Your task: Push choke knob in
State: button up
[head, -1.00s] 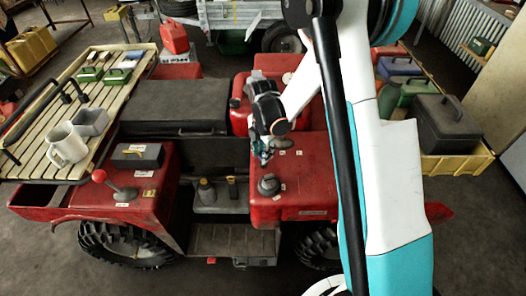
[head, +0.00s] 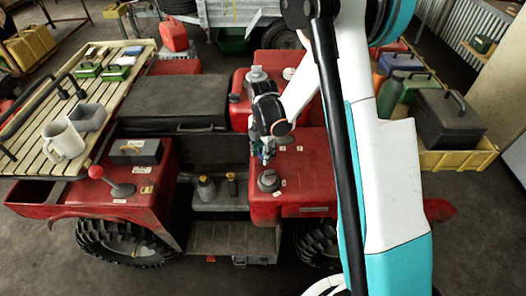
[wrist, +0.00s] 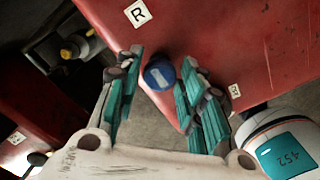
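My gripper (wrist: 158,88) is open, with one teal-padded finger on each side of the knob. The right finger is very close to the knob; I cannot tell whether it touches. In the head view my gripper (head: 264,152) points down at the red front bodywork (head: 306,170), and the knob is not clear there.
A grey round control (head: 269,181) sits on the red body in front of my gripper. A lever with a red ball (head: 96,172) stands at the left. The black seat (head: 172,102) and slatted rack with a white mug (head: 63,139) lie behind and left.

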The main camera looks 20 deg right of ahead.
jog(key=shift+o, duration=0.2)
jog(key=shift+r, duration=0.15)
notch_tip(320, 180, up, 12)
dwell(0.5)
dwell(0.4)
